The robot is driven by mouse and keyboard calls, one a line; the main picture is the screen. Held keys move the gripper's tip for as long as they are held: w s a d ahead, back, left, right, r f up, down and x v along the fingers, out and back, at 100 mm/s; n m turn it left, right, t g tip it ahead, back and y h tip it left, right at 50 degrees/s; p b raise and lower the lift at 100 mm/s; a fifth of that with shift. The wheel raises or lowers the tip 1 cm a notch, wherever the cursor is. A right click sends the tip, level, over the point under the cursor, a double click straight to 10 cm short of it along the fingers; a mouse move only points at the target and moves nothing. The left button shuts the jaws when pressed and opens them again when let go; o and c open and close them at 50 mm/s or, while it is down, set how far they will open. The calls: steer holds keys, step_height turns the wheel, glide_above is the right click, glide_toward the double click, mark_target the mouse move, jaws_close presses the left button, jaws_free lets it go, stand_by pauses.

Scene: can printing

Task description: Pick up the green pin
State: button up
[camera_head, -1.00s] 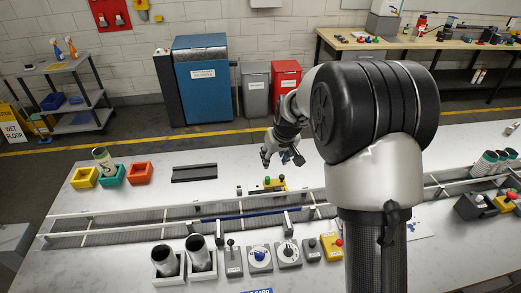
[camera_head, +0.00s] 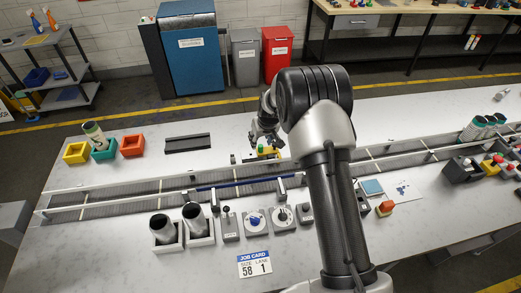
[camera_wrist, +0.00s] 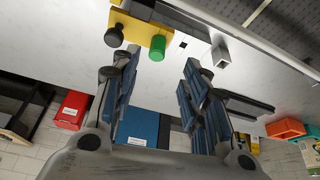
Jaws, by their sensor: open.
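The green pin (camera_wrist: 157,48) stands out from a yellow block (camera_wrist: 137,30) and shows near the top middle of the wrist view. In the head view the green pin (camera_head: 260,149) is small, on the yellow block (camera_head: 268,152) behind the conveyor. My gripper (camera_wrist: 158,62) is open, with blue-padded fingers to either side of the pin's line in the wrist view. Nothing is between the pads. In the head view my gripper (camera_head: 263,138) is just above and behind the block. I cannot tell how far the tips are from the pin.
A black knob (camera_wrist: 114,36) sits beside the green pin on the same block. A small grey square post (camera_wrist: 220,52) stands close by. The conveyor (camera_head: 115,200) runs in front of the block. A dark tray (camera_head: 188,142) lies to the left, with bare table around it.

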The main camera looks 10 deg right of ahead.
mark_target(261, 145)
steer(key=x, duration=0.4)
steer(key=shift+s+d+f, duration=0.1)
steer(key=shift+s+d, duration=0.1)
steer(key=shift+d, duration=0.15)
steer(key=shift+w+f, duration=0.25)
steer(key=shift+f, duration=0.15)
steer(key=shift+c, duration=0.4)
steer(key=c, duration=0.9)
steer(key=shift+r, duration=0.15)
